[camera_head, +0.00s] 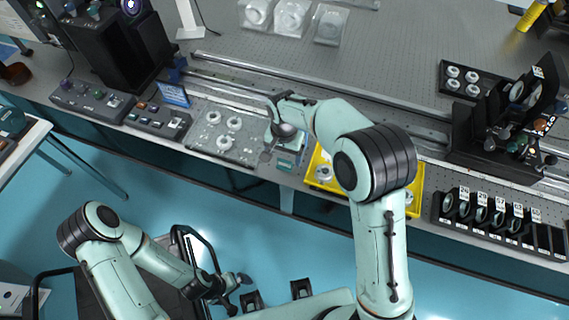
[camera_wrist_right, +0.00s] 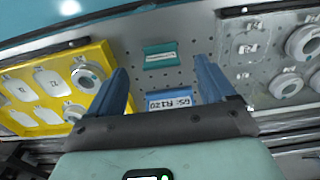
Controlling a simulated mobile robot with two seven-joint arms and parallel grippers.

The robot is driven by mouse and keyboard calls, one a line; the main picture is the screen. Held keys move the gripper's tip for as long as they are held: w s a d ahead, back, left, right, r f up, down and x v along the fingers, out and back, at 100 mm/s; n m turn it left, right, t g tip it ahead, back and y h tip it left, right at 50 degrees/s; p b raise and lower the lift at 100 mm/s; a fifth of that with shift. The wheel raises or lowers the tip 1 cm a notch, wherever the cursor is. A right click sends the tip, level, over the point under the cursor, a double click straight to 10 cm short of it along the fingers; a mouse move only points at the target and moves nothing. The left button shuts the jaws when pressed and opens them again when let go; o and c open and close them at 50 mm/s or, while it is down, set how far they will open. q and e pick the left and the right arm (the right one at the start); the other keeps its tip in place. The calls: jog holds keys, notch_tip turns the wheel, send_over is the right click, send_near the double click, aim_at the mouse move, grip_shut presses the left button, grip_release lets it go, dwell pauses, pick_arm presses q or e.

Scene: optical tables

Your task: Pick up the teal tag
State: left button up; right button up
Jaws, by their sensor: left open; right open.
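The teal tag (camera_wrist_right: 160,56) lies flat on the perforated table top near its front edge, with a pale strip along it. It also shows in the head view (camera_head: 285,164), just beside my right gripper. My right gripper (camera_head: 268,152) is open and empty, pointing down over the table edge. In the right wrist view the tag lies between and beyond the two blue fingers of the gripper (camera_wrist_right: 161,75); no contact shows. My left gripper (camera_head: 240,286) is open and empty, low over the floor, away from the table.
A blue label (camera_wrist_right: 170,103) lies nearer the right gripper's palm. A yellow tray (camera_head: 417,190) with round parts is on one side, a clear tray (camera_head: 238,156) with rings on the other. A black rack (camera_head: 500,218) stands farther right. Metal rails cross behind.

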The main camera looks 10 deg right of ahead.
aim_at(285, 161)
jog(key=f, duration=0.5)
jog(key=shift+w+d, duration=0.15)
jog(key=shift+w, duration=0.15)
jog(key=c, duration=1.1)
